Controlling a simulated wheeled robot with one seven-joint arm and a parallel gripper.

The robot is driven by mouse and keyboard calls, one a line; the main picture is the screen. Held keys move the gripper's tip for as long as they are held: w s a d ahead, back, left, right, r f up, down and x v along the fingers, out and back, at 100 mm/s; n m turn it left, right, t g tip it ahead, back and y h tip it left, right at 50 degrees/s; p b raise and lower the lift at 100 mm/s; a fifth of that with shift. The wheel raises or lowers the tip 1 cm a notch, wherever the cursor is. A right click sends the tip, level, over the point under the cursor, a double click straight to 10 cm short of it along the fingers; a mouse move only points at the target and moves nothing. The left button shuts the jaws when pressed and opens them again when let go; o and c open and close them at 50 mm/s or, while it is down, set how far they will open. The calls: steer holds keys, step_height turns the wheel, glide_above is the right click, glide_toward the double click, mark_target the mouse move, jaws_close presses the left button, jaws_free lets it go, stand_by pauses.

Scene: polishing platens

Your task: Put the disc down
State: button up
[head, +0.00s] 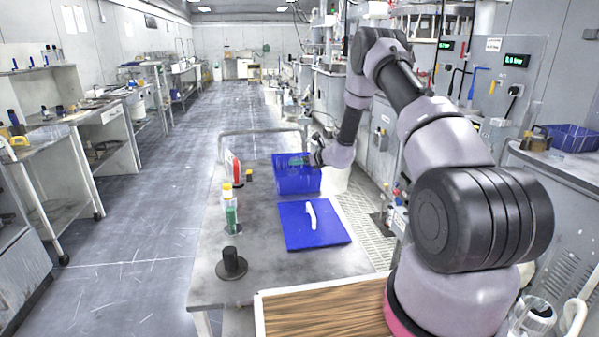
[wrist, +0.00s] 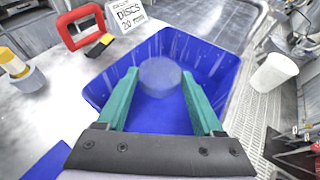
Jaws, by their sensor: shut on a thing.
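A round grey disc (wrist: 160,74) sits between the tips of my teal fingers in the wrist view. My gripper (wrist: 160,78) is shut on it. A blue bin (wrist: 222,66) lies beneath the fingers, and the disc appears over its open inside; the height above the floor of the bin is hard to judge. In the head view my gripper (head: 302,160) is over the same bin (head: 297,183) at the far end of the table, and the disc is too small to make out there. A sign reading DISCS 20 mm (wrist: 126,14) stands behind the bin.
A red frame-shaped object (wrist: 82,28) and a yellow-and-black block (head: 250,177) stand left of the bin. A blue mat (head: 325,234) with a white curved item (head: 311,213), a green bottle (head: 231,217) and a black knobbed piece (head: 231,265) occupy the nearer table (head: 270,268).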

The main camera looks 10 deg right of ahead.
steer(key=shift+d+f, duration=0.1)
steer(key=shift+f, duration=1.8)
steer(key=shift+f, duration=0.15)
steer(key=shift+f, duration=0.5)
steer(key=o, duration=1.4)
steer(key=shift+s+f, duration=0.1)
steer(key=shift+o, duration=0.2)
steer(key=shift+s, duration=0.1)
